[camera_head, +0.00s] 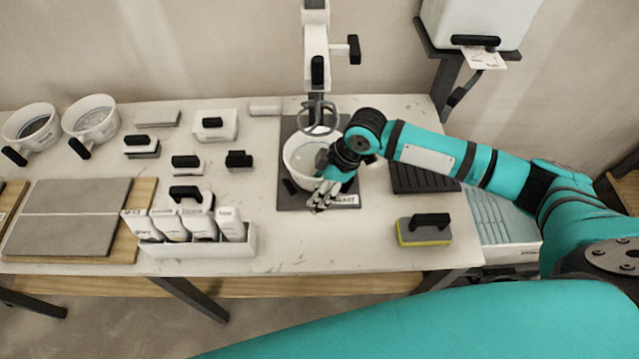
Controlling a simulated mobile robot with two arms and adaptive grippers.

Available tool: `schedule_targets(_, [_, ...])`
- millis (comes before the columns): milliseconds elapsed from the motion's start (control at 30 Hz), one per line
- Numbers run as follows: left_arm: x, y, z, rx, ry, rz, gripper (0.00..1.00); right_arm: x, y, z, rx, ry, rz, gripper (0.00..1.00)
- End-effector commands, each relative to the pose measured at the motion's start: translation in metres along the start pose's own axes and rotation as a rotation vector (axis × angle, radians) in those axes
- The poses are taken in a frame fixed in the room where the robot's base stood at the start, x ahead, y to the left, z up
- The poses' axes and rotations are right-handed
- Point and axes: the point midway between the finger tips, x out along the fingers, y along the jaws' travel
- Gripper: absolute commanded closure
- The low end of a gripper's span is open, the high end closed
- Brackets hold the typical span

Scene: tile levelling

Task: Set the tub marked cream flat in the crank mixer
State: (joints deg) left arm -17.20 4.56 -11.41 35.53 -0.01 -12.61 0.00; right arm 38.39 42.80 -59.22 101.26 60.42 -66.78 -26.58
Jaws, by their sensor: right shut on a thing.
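The crank mixer (317,72) stands at the back middle of the table, with a dark base plate (288,203) and a ring-shaped whisk hanging down. A white round tub (297,165) is under the whisk, over the base plate. Its right side is hidden by my right gripper, and I cannot tell whether it rests fully flat. No cream mark is readable on it. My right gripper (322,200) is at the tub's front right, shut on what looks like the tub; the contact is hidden. My left gripper is not in view.
Two more white tubs (92,120) with black handles stand at the far left. A white rack (200,249) of labelled packets is front left of the mixer. A yellow-edged sponge float (424,231) lies front right. The table front between them is clear.

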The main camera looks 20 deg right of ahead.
Motion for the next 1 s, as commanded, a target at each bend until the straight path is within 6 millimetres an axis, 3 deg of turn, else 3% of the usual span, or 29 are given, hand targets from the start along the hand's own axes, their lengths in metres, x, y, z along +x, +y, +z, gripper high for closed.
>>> schedule_targets(1000, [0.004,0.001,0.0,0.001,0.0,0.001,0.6,0.012,0.0,0.004,-0.003,0.004,0.004,0.96])
